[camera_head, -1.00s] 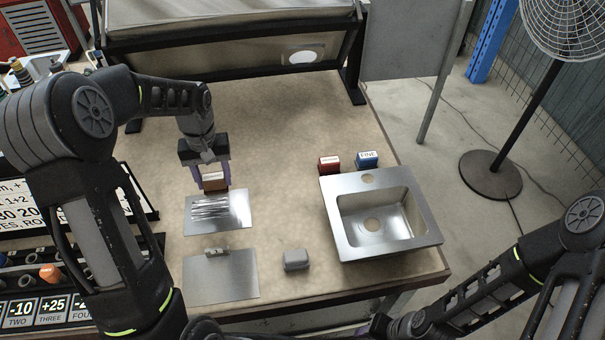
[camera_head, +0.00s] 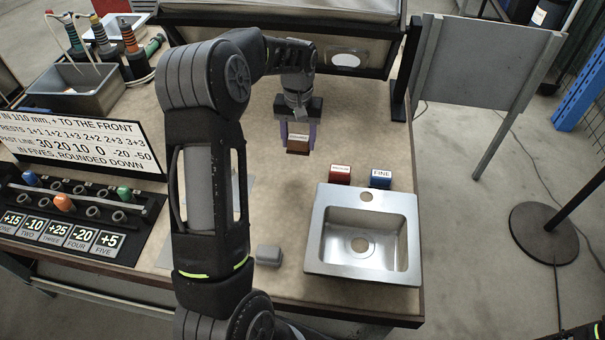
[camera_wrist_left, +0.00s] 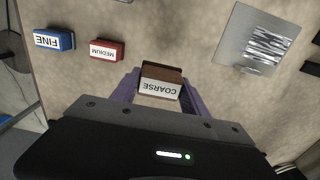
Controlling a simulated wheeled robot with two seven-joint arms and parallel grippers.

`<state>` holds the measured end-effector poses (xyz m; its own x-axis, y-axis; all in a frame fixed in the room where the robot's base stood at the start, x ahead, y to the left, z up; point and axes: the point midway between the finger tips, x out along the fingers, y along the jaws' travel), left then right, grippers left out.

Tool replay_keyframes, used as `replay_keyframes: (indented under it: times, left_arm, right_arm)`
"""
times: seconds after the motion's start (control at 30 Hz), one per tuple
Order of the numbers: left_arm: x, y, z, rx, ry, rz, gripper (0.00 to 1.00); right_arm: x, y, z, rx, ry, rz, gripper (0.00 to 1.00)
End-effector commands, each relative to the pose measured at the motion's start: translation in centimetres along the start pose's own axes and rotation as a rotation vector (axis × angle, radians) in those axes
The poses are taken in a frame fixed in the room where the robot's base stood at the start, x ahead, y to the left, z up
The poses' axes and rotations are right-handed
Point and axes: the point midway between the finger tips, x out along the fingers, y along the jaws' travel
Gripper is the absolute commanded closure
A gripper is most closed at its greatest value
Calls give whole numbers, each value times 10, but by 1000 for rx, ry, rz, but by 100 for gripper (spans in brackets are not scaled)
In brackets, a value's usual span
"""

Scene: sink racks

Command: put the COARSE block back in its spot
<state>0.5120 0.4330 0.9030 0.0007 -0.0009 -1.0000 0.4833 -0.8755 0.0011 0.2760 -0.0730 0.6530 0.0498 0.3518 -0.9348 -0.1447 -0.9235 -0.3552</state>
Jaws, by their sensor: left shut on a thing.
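The COARSE block (camera_head: 298,147) is brown with a white label. My left gripper (camera_head: 298,136) is shut on it over the bench, up and left of the red MEDIUM block (camera_head: 340,175) in the head view. The blue FINE block (camera_head: 381,179) stands just right of MEDIUM, behind the sink. The left wrist view shows COARSE (camera_wrist_left: 160,86) between the purple fingers, with MEDIUM (camera_wrist_left: 106,50) and FINE (camera_wrist_left: 54,40) to its left. The gap between COARSE and the bench is hard to judge. My right gripper is out of view.
A steel sink (camera_head: 313,245) stands at the bench's right front. A grey block (camera_head: 269,255) lies left of it. My left arm hides most of the metal plates; the scratched one (camera_wrist_left: 235,40) shows in the left wrist view. Bare bench lies left of MEDIUM.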

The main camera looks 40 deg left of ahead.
Motion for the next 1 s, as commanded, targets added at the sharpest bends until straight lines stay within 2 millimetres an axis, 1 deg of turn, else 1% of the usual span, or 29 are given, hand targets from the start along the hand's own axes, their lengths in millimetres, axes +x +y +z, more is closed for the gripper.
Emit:
replay_keyframes:
  times: [0.07, 0.17, 0.4, 0.47, 0.53, 0.83, 0.87, 1.0]
  left_arm:
    - [2, 0, 0, 1, 0, 0, 92]
    - [11, 0, 1, 1, -4, -1, 92]
    - [52, 0, 1, 0, -4, 0, 92]
    - [59, 0, 1, 0, -3, 0, 92]
    - [62, 0, 0, 0, 0, 0, 92]
    - [65, 0, 0, 0, 0, 0, 92]
    - [67, 0, 0, 1, -1, 0, 92]
    - [85, 0, 1, 0, -4, -1, 92]
  right_arm:
    - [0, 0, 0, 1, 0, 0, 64]
    - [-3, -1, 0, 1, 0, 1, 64]
    - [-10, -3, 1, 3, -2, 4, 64]
    - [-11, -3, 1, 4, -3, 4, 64]
    - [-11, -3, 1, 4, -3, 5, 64]
    - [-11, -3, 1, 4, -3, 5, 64]
    - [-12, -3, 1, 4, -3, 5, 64]
    - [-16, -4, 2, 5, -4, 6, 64]
